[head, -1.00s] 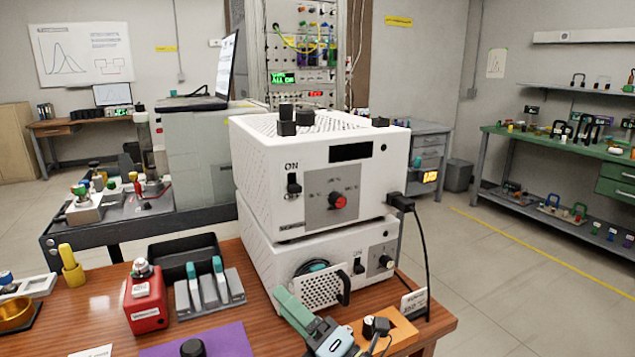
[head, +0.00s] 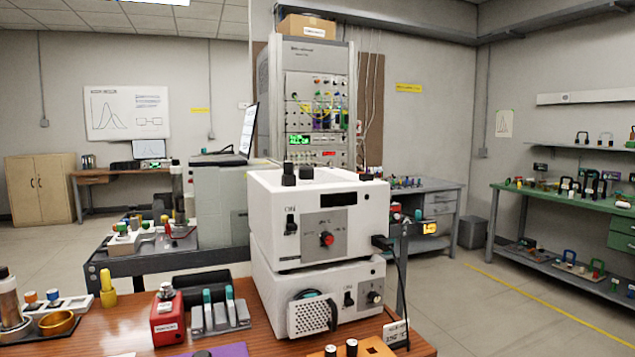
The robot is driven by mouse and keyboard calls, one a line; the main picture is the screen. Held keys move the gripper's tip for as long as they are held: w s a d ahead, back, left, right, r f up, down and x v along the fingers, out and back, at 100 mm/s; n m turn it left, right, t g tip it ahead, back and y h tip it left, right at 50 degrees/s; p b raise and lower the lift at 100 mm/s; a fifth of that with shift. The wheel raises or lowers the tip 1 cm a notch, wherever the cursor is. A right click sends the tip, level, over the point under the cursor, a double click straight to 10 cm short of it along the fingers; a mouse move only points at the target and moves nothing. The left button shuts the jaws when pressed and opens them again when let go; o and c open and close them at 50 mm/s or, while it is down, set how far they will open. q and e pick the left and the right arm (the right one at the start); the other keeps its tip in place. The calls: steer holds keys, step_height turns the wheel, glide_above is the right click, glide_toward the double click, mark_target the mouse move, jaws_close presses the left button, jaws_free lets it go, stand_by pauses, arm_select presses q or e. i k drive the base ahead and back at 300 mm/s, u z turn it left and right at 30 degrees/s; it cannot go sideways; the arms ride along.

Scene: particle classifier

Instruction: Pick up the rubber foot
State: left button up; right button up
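No single part can be told for certain as the rubber foot. Short black round pieces (head: 289,180) stand on top of the upper white instrument (head: 312,225), grouped at its left, with another black piece (head: 364,173) at its right back. A dark round piece (head: 202,353) sits on the purple mat (head: 232,350), mostly cut off by the lower edge. Two black-topped pale cylinders (head: 351,347) stand at an orange block (head: 375,349) at the lower edge. Neither gripper is in view.
The upper instrument rests on a second white instrument (head: 345,310) on the wooden table (head: 130,335). A perforated panel with a black handle (head: 312,315) is at its front. A red block (head: 166,322) and a grey rack (head: 218,318) stand to the left. A black cable hangs at the right.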

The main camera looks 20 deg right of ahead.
mark_target(304, 173)
steer(key=u, duration=0.05)
steer(key=k, duration=0.7)
steer(key=z, duration=0.9)
steer(key=i, duration=1.75)
steer(key=u, duration=0.85)
